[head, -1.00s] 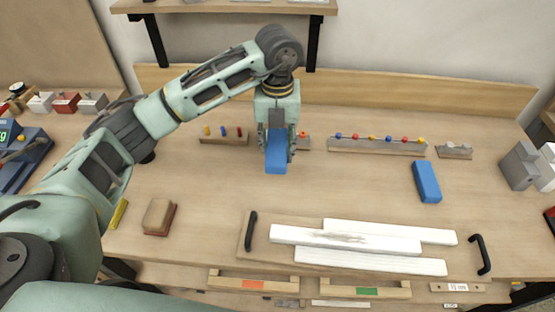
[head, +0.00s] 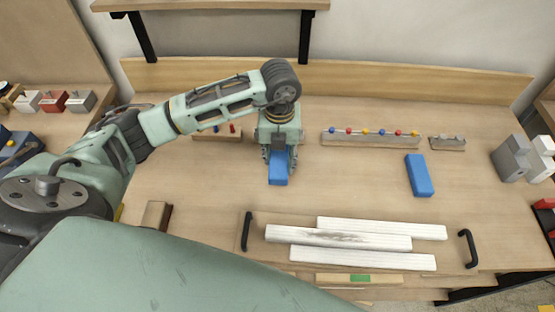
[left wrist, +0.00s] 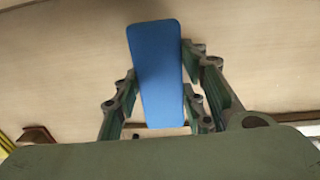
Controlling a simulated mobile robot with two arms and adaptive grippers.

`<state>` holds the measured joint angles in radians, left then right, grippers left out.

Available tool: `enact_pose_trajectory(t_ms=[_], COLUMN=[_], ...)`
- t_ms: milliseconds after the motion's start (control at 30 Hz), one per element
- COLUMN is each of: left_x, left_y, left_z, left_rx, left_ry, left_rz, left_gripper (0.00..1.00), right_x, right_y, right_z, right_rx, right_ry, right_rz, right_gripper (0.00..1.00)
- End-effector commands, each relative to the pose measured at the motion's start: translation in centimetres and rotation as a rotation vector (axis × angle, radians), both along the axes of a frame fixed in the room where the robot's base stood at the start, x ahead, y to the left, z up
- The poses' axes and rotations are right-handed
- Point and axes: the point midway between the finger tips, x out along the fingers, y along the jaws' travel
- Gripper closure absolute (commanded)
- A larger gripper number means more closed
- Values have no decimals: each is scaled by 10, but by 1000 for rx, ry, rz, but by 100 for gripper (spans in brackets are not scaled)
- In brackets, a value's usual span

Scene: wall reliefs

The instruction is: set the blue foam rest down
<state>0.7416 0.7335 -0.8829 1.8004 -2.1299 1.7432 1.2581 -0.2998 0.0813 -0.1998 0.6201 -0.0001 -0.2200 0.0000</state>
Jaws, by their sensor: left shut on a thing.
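A blue foam rest (head: 279,170) is between the fingers of my left gripper (head: 279,157), over the middle of the bench. The left wrist view shows the blue foam rest (left wrist: 158,75) lengthwise between the fingers of the left gripper (left wrist: 162,100), which is shut on it. I cannot tell whether its underside touches the bench top. A second blue foam block (head: 419,175) lies on the bench to the right, apart from the gripper. My right gripper is not in view.
White fluted strips (head: 340,240) lie on a board with black handles (head: 469,248) at the front. A rack with coloured knobs (head: 370,138) stands at the back. Grey blocks (head: 512,160) stand at the right. The bench between the two blue blocks is clear.

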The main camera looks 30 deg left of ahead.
Motion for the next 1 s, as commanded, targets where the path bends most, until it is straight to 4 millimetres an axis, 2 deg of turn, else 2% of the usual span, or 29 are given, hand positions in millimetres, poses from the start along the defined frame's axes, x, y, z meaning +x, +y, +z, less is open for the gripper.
enact_pose_trajectory(t_ms=[133,400,800,833,1000], left_x=[0,0,0,0,0], left_y=[6,6,6,6,6], left_z=[-7,-41,-49,-47,-47], left_rx=[0,-1,-1,-1,-1], left_ry=[1,2,0,0,0], left_rz=[-1,-1,-2,-2,-2], left_gripper=[80,80,80,59,44], right_x=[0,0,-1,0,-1], right_y=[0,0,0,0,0], right_z=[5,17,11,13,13], right_rx=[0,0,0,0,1], right_ry=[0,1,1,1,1], right_rz=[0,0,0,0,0], right_gripper=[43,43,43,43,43])
